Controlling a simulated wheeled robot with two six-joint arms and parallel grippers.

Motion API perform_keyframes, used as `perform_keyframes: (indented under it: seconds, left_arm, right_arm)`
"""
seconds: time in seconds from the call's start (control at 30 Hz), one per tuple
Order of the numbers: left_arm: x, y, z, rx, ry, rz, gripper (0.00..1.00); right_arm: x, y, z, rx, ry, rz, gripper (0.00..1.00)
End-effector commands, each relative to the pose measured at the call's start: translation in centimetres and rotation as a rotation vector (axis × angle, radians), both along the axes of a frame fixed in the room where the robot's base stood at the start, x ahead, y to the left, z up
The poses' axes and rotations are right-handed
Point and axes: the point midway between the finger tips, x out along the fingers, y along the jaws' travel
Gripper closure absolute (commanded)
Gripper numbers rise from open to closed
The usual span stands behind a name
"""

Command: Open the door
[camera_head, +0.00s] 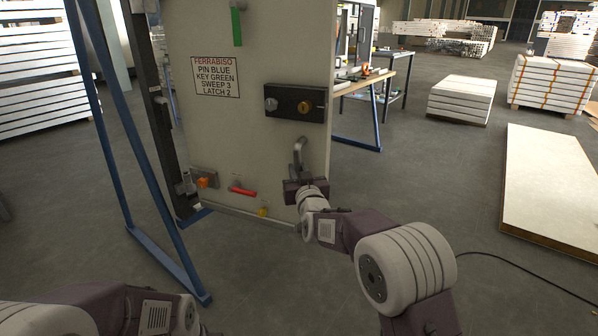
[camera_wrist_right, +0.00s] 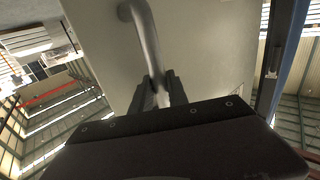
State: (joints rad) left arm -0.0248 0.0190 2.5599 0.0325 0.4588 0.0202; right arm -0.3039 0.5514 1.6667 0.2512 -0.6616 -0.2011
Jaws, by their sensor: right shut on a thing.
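The door (camera_head: 250,150) is a pale beige panel standing upright, and it also shows in the right wrist view (camera_wrist_right: 205,55). A grey bent pull handle (camera_head: 299,150) sits low near its right edge. My right gripper (camera_head: 300,180) is shut on the handle's lower part; in the right wrist view its two dark fingers (camera_wrist_right: 161,92) close around the grey handle (camera_wrist_right: 142,28). Above the handle is a black lock plate (camera_head: 296,104) with a silver knob and a brass keyhole piece. My left arm shows at the bottom left, but its gripper is out of view.
A sign (camera_head: 215,77) reads PIN BLUE, KEY GREEN, SWEEP 3, LATCH 2. A green tag (camera_head: 236,25), an orange part (camera_head: 205,178) and a red lever (camera_head: 242,190) are on the door. Blue frame posts (camera_head: 150,180) stand left.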

Motion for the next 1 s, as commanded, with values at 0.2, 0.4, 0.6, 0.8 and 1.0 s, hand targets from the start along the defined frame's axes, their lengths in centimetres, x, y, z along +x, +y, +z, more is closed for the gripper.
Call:
perform_keyframes:
  seconds: [0.2, 0.4, 0.6, 0.8, 1.0]
  left_arm:
    - [0.0, 0.0, 0.0, 0.000, 0.000, 0.000, 1.00]
    - [0.0, 0.0, 0.0, 0.000, 0.000, 0.000, 1.00]
    - [0.0, 0.0, 0.3, 0.000, 0.000, 0.000, 1.00]
    - [0.0, 0.0, 1.2, 0.000, 0.000, 0.000, 1.00]
    - [0.0, 0.0, 2.0, 0.000, 0.000, 0.000, 1.00]
  right_arm:
    - [-0.1, 0.4, 0.2, -0.002, -0.005, 0.008, 0.59]
    - [0.0, 0.2, 0.1, -0.001, -0.003, 0.004, 0.59]
    - [-0.9, 0.0, 0.2, -0.001, 0.000, 0.004, 0.59]
    - [-4.2, -0.4, 0.3, -0.001, 0.000, 0.006, 0.59]
    - [-7.6, -0.8, 0.3, -0.001, -0.002, 0.007, 0.59]
